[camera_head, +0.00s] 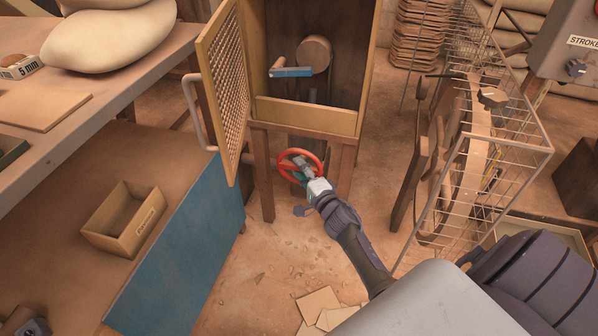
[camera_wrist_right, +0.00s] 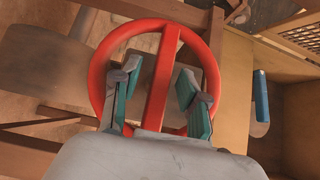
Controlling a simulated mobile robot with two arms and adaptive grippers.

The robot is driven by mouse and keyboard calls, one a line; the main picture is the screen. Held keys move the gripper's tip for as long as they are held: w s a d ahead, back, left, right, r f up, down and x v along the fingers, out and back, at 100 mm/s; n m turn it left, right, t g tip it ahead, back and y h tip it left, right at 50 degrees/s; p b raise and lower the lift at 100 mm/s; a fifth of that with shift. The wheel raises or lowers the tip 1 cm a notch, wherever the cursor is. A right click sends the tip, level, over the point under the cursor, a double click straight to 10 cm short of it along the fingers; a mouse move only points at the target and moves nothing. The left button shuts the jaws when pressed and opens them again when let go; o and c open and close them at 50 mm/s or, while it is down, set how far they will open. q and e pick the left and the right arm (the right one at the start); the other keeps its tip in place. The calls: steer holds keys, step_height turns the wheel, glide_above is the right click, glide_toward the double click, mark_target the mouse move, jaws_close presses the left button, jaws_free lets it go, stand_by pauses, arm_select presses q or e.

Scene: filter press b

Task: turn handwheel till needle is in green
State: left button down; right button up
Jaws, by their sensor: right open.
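The red handwheel (camera_head: 300,151) sits low at the front of the yellow-framed cabinet. In the right wrist view it fills the middle, with one broad red spoke (camera_wrist_right: 162,80) running nearly upright across it. My right gripper (camera_head: 302,173) is at the wheel. In the wrist view its two teal-padded fingers (camera_wrist_right: 158,98) are open, one on each side of the spoke, with visible gaps to it. The fingers overlap the inside of the rim in view; whether they touch it I cannot tell. No gauge, needle or green zone is visible. My left gripper does not show.
The cabinet's mesh door (camera_head: 223,85) stands open to the left. A blue-handled crank (camera_head: 291,72) is inside the cabinet. A wire rack (camera_head: 480,150) stands right of my arm. A bench with a small tray (camera_head: 103,240) is at left. Flat sheets (camera_head: 320,305) lie on the floor.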

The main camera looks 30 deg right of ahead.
steer(key=shift+w, duration=0.55)
jaws_close()
